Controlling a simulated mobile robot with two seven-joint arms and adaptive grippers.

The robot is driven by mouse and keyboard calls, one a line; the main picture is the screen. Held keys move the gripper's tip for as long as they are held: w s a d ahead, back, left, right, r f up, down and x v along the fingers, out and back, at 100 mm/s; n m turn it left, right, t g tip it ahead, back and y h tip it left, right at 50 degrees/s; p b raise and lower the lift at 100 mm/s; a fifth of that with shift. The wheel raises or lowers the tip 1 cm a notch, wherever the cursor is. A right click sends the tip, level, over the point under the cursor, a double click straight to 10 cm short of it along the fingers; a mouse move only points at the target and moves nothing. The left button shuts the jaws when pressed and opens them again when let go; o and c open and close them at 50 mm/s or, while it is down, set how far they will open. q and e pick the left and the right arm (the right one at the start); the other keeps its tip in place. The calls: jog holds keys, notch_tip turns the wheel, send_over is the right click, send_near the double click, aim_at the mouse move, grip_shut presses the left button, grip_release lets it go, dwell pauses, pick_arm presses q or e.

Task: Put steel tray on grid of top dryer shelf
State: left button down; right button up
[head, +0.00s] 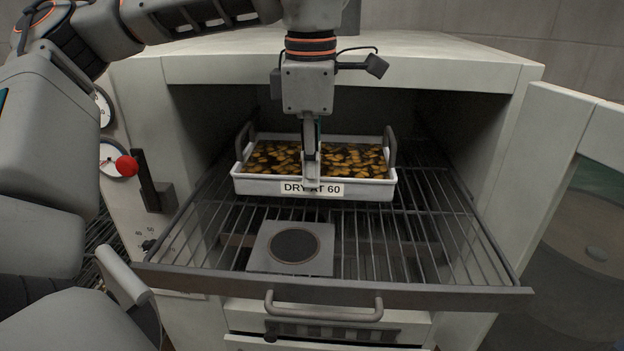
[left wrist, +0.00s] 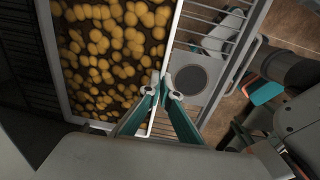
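The steel tray (head: 262,187), light-walled with dark side handles and a "DRY AT 60" label, holds many orange-brown pieces. It is level over the rear part of the pulled-out wire grid (head: 366,245) of the top dryer shelf, partly inside the dryer. Whether its base rests on the bars or is slightly above them, I cannot tell. My left gripper (head: 312,178) points down at the tray's front wall. In the left wrist view its fingertips (left wrist: 163,84) are close together on either side of the rim, pinching it. My right gripper is not in view.
A grey square plate with a dark disc (head: 294,246) is at the front of the grid. The dryer door (head: 545,165) stands open at the right. A red-knobbed lever (head: 127,166) is at the left. A drawer handle (head: 323,312) sticks out below. Grid right of the plate is bare.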

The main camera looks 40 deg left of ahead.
pick_arm(q)
jog(key=shift+w+a+f, duration=0.2)
jog(key=shift+w+f, duration=0.05)
jog(key=shift+f, duration=0.35)
jog(key=shift+w+a+f, duration=0.15)
jog(key=shift+w+f, duration=0.1)
jog(key=shift+f, duration=0.3)
jog(key=shift+f+p, duration=0.3)
jog(key=shift+f, duration=0.25)
jog(key=shift+f, duration=0.1)
jog(key=c, duration=2.3)
grip_release()
jog(key=r, duration=1.2)
jog(key=shift+s+d+r, duration=0.1)
jog(key=shift+s+d, duration=0.1)
jog(key=shift+s, duration=0.1)
